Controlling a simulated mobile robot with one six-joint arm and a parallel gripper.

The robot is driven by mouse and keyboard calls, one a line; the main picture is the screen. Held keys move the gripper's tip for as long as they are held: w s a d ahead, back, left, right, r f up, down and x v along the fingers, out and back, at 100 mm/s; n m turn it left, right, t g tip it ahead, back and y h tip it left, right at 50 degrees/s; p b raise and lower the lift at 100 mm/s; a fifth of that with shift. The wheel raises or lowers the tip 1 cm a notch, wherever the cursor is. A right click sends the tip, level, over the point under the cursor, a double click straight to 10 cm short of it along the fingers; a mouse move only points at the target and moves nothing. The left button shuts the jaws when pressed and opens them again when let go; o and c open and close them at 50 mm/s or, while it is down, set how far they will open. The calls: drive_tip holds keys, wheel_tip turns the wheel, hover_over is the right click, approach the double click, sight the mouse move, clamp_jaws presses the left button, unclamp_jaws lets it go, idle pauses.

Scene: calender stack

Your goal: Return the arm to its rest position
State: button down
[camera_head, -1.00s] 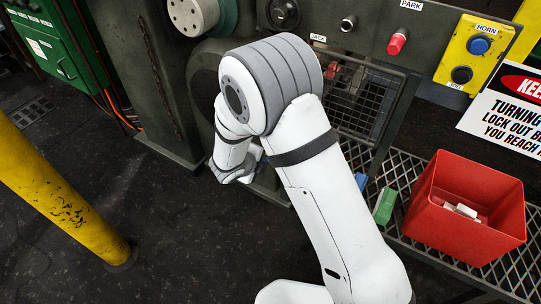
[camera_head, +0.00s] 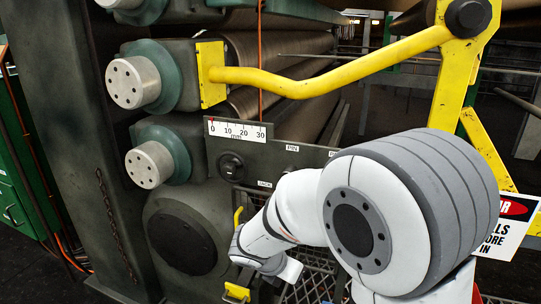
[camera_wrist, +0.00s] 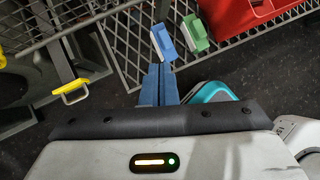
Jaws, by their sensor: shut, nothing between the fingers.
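My arm (camera_head: 330,215) reaches in from the lower right of the head view, bent at a large grey-banded joint. Its wrist end hangs low in front of the machine; the fingers cannot be made out there. In the wrist view my gripper (camera_wrist: 158,84) shows as two dark blue fingers pressed together, with nothing between them. The fingertips point toward a blue block (camera_wrist: 164,42) and a green block (camera_wrist: 195,34) at the mesh shelf. I cannot tell the gap between tips and blue block.
A yellow handle (camera_head: 237,292) is low near my wrist, also in the wrist view (camera_wrist: 70,92). A yellow bar (camera_head: 340,82) crosses above the arm. The machine's panel (camera_head: 240,165) is behind it. A red bin (camera_wrist: 238,14) stands by the mesh shelf (camera_wrist: 120,58).

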drive_tip(key=s+d+r+m+g+y+p, duration=0.1)
drive_tip(key=s+d+r+m+p, duration=0.3)
drive_tip(key=s+r+m, duration=0.4)
drive_tip(key=s+d+r+m+y+p, duration=0.3)
drive_tip(key=s+r+m, duration=0.5)
drive_tip(key=m, duration=1.2)
drive_tip(key=d+r+y, duration=0.1)
drive_tip(key=d, duration=0.1)
drive_tip(key=shift+s+d+r+g+y+p, duration=0.15)
drive_tip(key=shift+d+r+g+y+p, duration=0.15)
drive_tip(key=shift+d+r+g+p, duration=0.1)
drive_tip(key=shift+a, duration=0.1)
